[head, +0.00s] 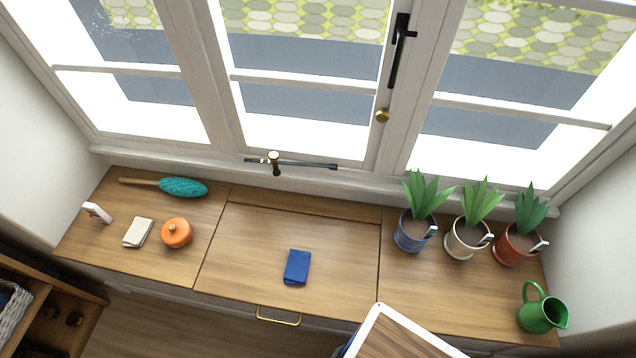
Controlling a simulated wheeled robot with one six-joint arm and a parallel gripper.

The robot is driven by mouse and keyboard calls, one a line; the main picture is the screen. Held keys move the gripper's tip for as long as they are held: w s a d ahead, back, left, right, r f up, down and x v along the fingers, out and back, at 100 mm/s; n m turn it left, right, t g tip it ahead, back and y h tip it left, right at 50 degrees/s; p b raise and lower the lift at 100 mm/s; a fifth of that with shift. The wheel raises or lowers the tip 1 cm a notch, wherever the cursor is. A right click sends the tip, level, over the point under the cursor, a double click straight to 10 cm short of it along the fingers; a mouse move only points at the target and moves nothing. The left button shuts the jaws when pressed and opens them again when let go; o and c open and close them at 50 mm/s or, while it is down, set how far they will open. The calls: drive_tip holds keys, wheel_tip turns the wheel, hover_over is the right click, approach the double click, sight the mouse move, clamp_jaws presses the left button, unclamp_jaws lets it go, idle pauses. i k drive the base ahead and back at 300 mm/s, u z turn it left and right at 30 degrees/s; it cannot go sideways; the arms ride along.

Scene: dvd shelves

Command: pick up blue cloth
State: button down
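The blue cloth (297,267) is a small folded rectangle. It lies flat on the middle panel of the wooden cabinet top (250,240) under the window, near the front edge and above a brass handle. Nothing touches it. My gripper does not show in the head view.
An orange lidded pot (177,233), a pale folded cloth (138,232) and a teal duster (183,187) lie to the left. Several potted plants (467,238) and a green jug (541,310) stand right. A white-rimmed wooden board (395,338) shows at the bottom. The cloth's surroundings are clear.

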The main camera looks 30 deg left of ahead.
sight(296, 272)
drive_tip(key=u, duration=1.7)
